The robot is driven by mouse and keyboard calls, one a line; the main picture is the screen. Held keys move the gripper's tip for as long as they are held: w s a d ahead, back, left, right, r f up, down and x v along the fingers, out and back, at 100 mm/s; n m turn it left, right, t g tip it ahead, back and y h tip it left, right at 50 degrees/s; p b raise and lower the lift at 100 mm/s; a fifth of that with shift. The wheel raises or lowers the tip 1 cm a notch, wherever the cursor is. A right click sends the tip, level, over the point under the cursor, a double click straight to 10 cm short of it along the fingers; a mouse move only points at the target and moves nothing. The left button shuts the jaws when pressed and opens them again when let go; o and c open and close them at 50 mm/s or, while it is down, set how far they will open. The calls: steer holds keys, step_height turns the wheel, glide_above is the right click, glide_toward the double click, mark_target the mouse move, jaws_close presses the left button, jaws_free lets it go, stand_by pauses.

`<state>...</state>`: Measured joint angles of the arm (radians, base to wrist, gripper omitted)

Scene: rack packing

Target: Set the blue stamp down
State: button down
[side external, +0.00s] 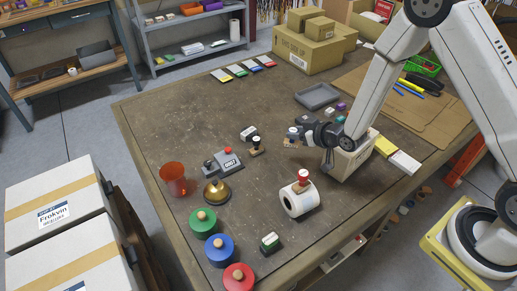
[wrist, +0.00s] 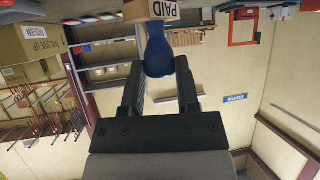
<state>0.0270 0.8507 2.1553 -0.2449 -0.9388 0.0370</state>
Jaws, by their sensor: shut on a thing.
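The blue stamp (side external: 292,132) is in the jaws of my gripper (side external: 303,136), held over the middle of the table. In the wrist view its dark blue handle (wrist: 158,55) sits between the two black fingers of my gripper (wrist: 160,85). Its wooden block (wrist: 150,10), marked PAID, lies beyond the fingertips at the top edge. In the side view the gripper reaches out to the left, roughly level. I cannot tell the exact gap between stamp and table.
A red stamp (side external: 304,177) stands on a white roll (side external: 296,202). A black-handled stamp (side external: 256,147), grey device (side external: 222,163), brass bell (side external: 216,191) and red cup (side external: 173,179) stand left. A cardboard box (side external: 350,163) is below my wrist. The table's back left (side external: 170,120) is clear.

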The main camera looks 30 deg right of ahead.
mark_target(294, 143)
steer(key=shift+f, duration=2.1)
steer(key=shift+f, duration=1.8)
steer(key=shift+f, duration=0.1)
steer(key=shift+c, duration=1.7)
jaws_free()
steer(key=v, duration=1.2)
steer(key=shift+w+r, duration=0.1)
steer(key=shift+r, duration=0.15)
